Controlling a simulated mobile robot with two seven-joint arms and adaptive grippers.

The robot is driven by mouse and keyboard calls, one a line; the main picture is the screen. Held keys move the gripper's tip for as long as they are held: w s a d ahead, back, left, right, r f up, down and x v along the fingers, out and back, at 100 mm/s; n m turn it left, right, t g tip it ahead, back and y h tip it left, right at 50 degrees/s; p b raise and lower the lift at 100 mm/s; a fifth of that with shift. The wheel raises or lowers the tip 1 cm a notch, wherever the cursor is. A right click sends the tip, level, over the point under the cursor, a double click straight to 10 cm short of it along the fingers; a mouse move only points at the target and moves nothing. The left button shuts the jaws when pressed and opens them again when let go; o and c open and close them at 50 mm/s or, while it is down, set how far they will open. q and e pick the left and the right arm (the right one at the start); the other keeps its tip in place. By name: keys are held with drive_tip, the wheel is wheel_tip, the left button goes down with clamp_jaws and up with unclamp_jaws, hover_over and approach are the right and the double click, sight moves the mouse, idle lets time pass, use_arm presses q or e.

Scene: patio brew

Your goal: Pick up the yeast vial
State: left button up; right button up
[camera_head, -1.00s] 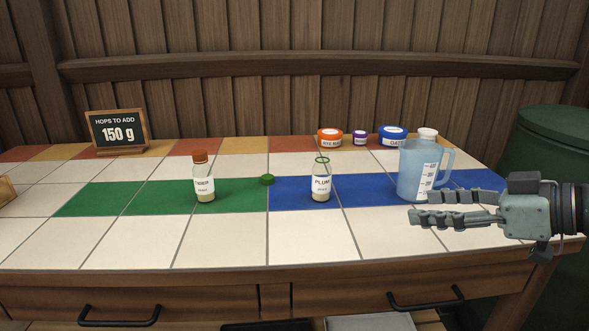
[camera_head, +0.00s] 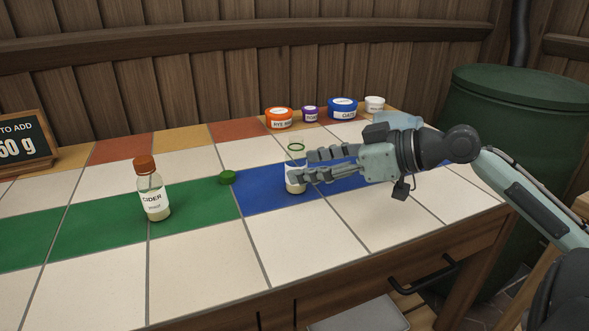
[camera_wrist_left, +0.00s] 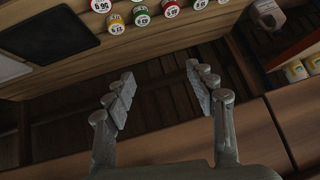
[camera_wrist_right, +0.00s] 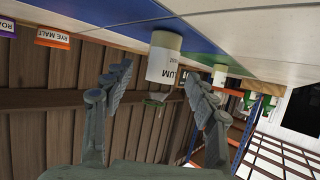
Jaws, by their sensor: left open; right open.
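The plum vial (camera_head: 296,186) is a clear, uncapped bottle with a white label and a green ring at its neck. It stands upright on the blue tiles. My right gripper (camera_head: 302,167) is open at it, its fingers partly hiding the label. In the right wrist view the plum vial (camera_wrist_right: 164,58) shows between the open fingertips (camera_wrist_right: 156,75), neither finger clearly touching it. The cider vial (camera_head: 153,195), with a brown-orange cap, stands on the green tiles to the left. My left gripper (camera_wrist_left: 163,88) is open and empty, seen only in its wrist view.
A green cap (camera_head: 227,177) lies left of the plum vial. Tubs, including rye malt (camera_head: 278,118) and oats (camera_head: 342,109), stand at the back. A blue jug (camera_head: 399,117) is mostly behind my right arm. A hops sign (camera_head: 20,143) stands far left. The front tiles are clear.

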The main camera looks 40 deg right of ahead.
sight(306, 166)
drive_tip(key=x, duration=0.3)
drive_tip(key=shift+w+a+f, duration=0.15)
use_arm(q)
drive_tip(key=shift+w+d+r+t+h, duration=0.3)
drive_tip(key=shift+w+d+r+t, duration=0.35)
drive_tip(key=shift+w+d, duration=0.2)
use_arm(e)
drive_tip(key=c, duration=1.3)
drive_tip(key=shift+o, duration=0.2)
use_arm(q)
drive_tip(key=shift+s+a, duration=0.1)
